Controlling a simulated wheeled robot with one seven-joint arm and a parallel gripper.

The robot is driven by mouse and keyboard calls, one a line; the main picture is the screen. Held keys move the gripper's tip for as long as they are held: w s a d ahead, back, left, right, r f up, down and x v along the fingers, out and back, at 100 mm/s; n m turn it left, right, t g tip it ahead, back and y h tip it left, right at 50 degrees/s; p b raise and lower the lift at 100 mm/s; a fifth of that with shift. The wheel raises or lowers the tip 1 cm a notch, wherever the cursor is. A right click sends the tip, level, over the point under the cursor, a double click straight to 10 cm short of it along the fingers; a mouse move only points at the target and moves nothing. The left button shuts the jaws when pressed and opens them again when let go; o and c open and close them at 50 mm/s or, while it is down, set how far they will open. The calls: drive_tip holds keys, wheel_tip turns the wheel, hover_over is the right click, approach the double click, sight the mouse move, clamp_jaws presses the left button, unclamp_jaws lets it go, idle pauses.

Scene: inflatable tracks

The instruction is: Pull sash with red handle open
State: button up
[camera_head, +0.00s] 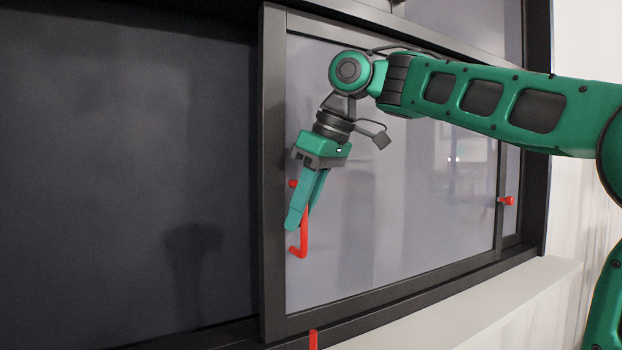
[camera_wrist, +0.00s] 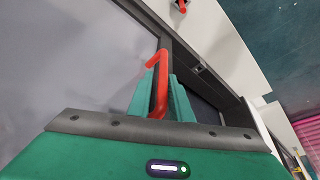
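The sash (camera_head: 400,200) is a grey pane in a dark frame, standing in a larger dark window frame. Its red handle (camera_head: 302,248) is a bent bar near the sash's left edge, and it also shows in the wrist view (camera_wrist: 155,62). My gripper (camera_head: 297,222) points down along the pane with its green fingers on either side of the handle. In the wrist view the handle runs between the two fingers (camera_wrist: 160,90), which appear closed on it. The fingers hide part of the bar.
A second red handle (camera_head: 507,201) is at the right side of the window. A red piece (camera_head: 313,338) stands at the bottom edge. A white sill (camera_head: 480,305) runs below the frame. A dark panel (camera_head: 130,170) fills the left side.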

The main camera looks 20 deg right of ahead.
drive_tip(key=v, duration=0.8)
drive_tip(key=shift+w+r, duration=0.1)
idle(0.5)
